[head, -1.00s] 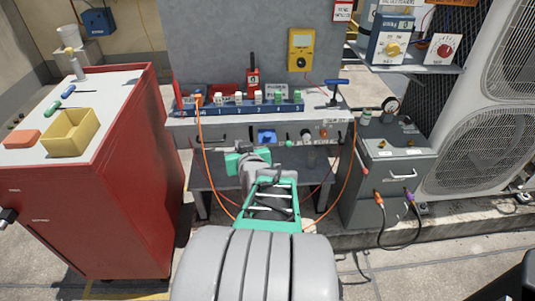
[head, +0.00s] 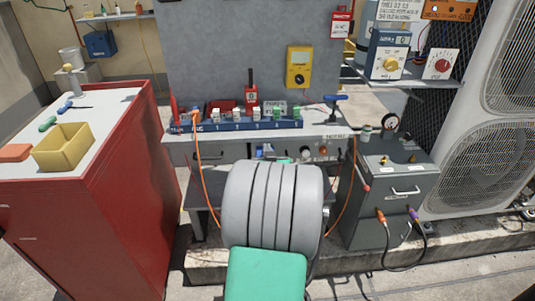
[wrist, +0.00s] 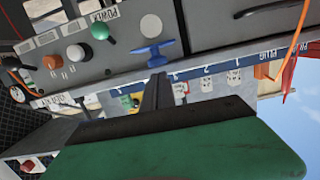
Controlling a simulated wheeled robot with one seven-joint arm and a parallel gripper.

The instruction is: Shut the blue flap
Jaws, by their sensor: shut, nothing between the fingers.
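The blue flap (wrist: 152,50) is on the grey front panel of the bench. It stands out from the panel beside a pale round disc (wrist: 152,24), so it looks open. The wrist view is upside down. In the head view a bit of the flap (head: 267,151) shows just above my arm. My gripper (wrist: 157,82) is shut and empty, its dark fingers pointing at the panel close to the flap; I cannot tell whether they touch it. In the head view my arm hides the gripper.
A green knob (wrist: 100,31), a white knob (wrist: 75,52) and an orange one (wrist: 53,62) sit beside the flap. A red cabinet (head: 130,190) stands left, a grey cabinet (head: 400,170) right. An orange cable (head: 204,190) hangs at the bench front.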

